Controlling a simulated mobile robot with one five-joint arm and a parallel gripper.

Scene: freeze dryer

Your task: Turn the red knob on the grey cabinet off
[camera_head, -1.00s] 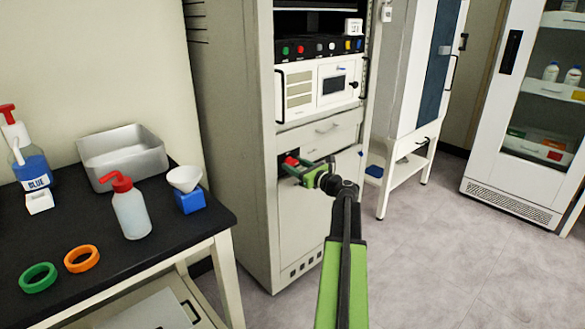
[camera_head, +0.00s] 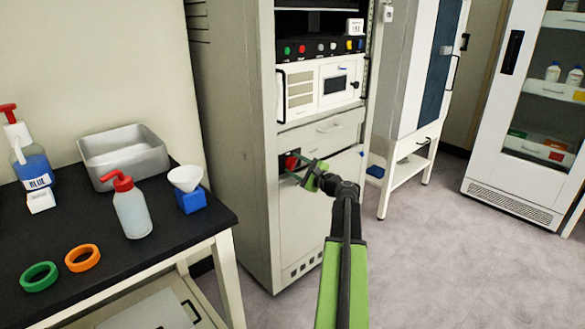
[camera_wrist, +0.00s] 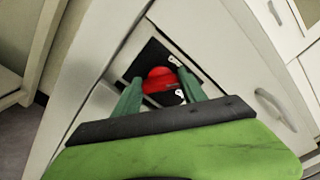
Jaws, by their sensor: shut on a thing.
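The red knob (camera_head: 292,162) sits on a dark plate (camera_head: 284,168) on the front of the grey cabinet (camera_head: 240,130), below its drawer. In the wrist view the red knob (camera_wrist: 161,77) shows between the two green fingers, against the black plate (camera_wrist: 148,58). My gripper (camera_head: 298,170) reaches the cabinet front, and in the wrist view my gripper (camera_wrist: 160,88) is shut on the knob, one finger at each side. The knob's lower part is partly hidden, and its pointer position cannot be told.
A black-topped bench (camera_head: 150,262) at the left holds a wash bottle (camera_head: 131,208), a metal tray (camera_head: 122,158), a funnel on a blue block (camera_head: 187,188) and two tape rings. Open floor (camera_head: 430,260) lies to the right.

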